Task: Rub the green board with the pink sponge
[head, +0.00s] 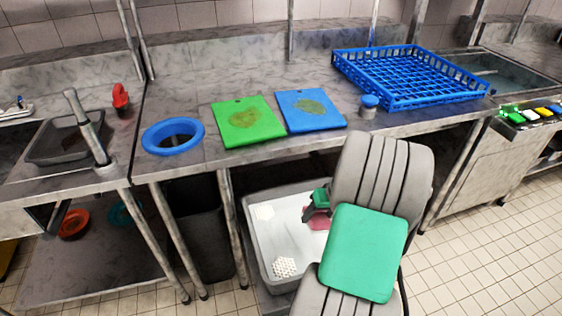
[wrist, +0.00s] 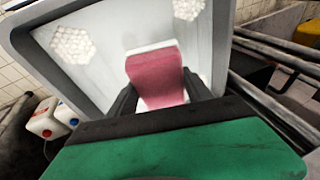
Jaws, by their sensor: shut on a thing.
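The green board (head: 248,121) lies flat on the steel counter with a brownish smear on its middle. My gripper (head: 316,207) is low in front of the counter, over a grey tub, away from the board.
The grey tub (head: 251,238) with a white inside and pale honeycomb patches stands below the counter edge. A blue board (head: 296,96), also smeared, lies right of the green one. A blue ring (head: 152,147) is to the left, a blue-topped container (head: 369,102) and blue rack (head: 345,68) to the right.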

